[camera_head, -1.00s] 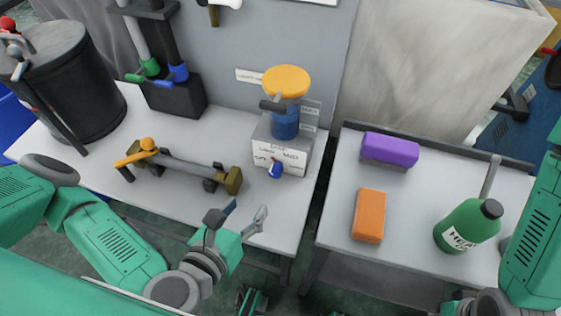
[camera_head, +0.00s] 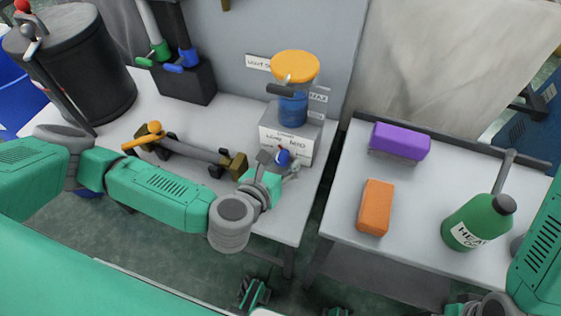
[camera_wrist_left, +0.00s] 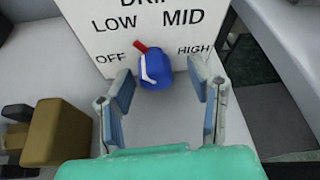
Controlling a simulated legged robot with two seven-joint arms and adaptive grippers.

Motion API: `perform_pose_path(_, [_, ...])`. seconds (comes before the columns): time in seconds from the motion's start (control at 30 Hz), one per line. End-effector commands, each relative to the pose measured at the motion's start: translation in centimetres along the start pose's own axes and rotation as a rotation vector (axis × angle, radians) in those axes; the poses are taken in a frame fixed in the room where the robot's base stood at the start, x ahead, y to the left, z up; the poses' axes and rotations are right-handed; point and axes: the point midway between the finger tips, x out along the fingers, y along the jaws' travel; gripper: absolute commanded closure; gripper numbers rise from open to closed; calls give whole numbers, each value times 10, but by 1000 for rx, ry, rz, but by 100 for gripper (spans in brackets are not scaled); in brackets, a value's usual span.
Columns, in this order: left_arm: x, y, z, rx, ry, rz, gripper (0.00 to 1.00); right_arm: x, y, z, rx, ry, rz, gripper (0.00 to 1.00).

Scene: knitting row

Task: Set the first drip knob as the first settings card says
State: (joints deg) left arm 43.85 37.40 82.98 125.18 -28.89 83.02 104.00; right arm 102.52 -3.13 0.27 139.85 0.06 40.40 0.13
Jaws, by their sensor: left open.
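The first drip knob (camera_wrist_left: 156,68) is blue with a white stripe and a red pointer, on the front of a white dial box (camera_wrist_left: 100,30). Its red pointer leans up and left, between the OFF and LOW marks. In the head view the knob (camera_head: 283,157) sits low on the box (camera_head: 300,141), under a blue jar (camera_head: 293,107) with an orange lid. My left gripper (camera_wrist_left: 162,88) is open, its fingers either side of and just short of the knob; in the head view it (camera_head: 276,166) is at the box front. No settings card is readable.
A brass-ended grey bar (camera_head: 190,151) lies left of the box. White labels (camera_head: 258,62) are on the wall behind. The right table holds a purple block (camera_head: 400,141), an orange block (camera_head: 375,207) and a green bottle (camera_head: 476,222). A gap separates the tables.

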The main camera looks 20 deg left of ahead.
Motion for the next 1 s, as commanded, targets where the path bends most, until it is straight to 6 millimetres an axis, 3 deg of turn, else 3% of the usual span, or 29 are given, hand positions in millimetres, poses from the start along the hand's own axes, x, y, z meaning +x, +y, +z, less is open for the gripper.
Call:
perform_pose_path(0.17, [0,2,0,-1,0,1,53,0,0,0,0,0,0,100])
perform_pose_path(0.3, [0,2,0,-2,0,0,100,0,0,0,0,0,0,100])
perform_pose_path(0.67, [-1,2,0,27,1,15,100,-4,0,0,0,0,0,100])
perform_pose_path(1.0, [-2,0,3,219,8,91,100,-29,0,-2,0,0,0,100])
